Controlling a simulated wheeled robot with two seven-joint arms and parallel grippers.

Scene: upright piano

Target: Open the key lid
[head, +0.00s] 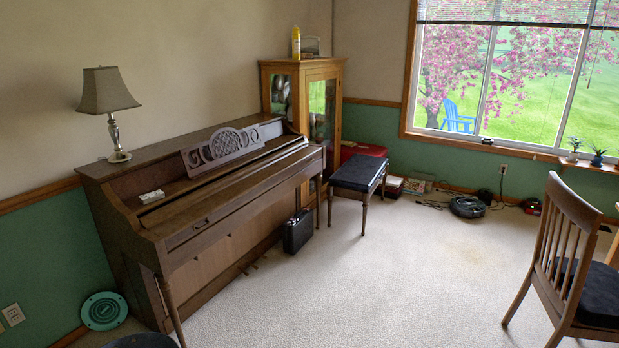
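The brown upright piano (215,240) stands against the left wall, seen from its left end. Its key lid (245,189) looks shut: a long brown board runs along the keyboard shelf and no keys show. A carved music stand (222,147) rises behind the lid. A small light-coloured box (151,197) sits at the near left end, by the lid. Neither of my grippers is in view.
A lamp (116,120) stands on the piano top. A black case (298,231) stands on the floor before the piano, and a dark-topped bench (358,174) is beyond its far end. A wooden chair (566,255) is at right. The carpet (400,285) between is clear.

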